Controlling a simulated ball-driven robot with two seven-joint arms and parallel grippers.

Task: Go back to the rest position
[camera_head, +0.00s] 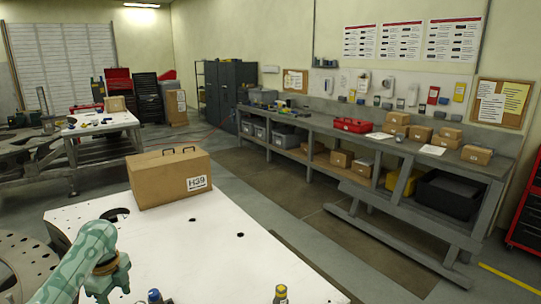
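A white plate (215,245) with several dark holes fills the lower middle of the view. A brown cardboard box (160,182) marked H39, with two dark handles on top, stands at its far edge. My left gripper (110,290), on a pale green arm, is low at the left over the near part of the plate. Its fingertips are not clear, and I see nothing held in it. My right gripper is out of view.
A blue-capped item (154,296) and a yellow-capped item (281,293) show at the bottom edge. A grey workbench (350,145) with boxes runs along the right wall. A round perforated plate (25,262) is at far left. The plate's middle is clear.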

